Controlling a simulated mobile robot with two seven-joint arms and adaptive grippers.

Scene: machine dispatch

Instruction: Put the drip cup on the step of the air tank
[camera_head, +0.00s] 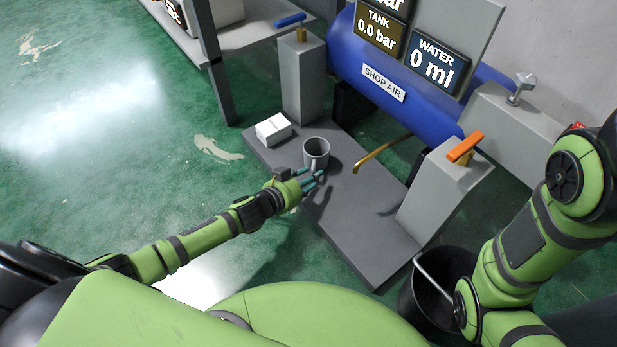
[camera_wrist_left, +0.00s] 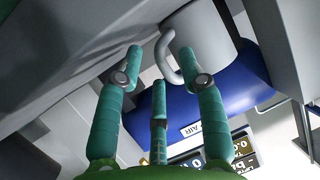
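The drip cup (camera_head: 316,150) is a grey mug standing upright on the flat dark grey step (camera_head: 365,235) in front of the blue air tank (camera_head: 345,45). My left gripper (camera_head: 313,180) is low over the step at the cup's near side. In the left wrist view the cup (camera_wrist_left: 207,32) is at the top, and its curved handle (camera_wrist_left: 166,60) shows between my open teal fingertips (camera_wrist_left: 160,62). I cannot tell whether the fingers touch the handle. My right arm comes in from the right; its gripper is out of view.
A white box (camera_head: 273,129) sits on the step left of the cup. A brass drain pipe (camera_head: 380,153) is to the right of the cup. Grey pedestals with a blue lever (camera_head: 290,20) and an orange lever (camera_head: 465,147) flank the step. A black bucket (camera_head: 425,295) stands at the front right.

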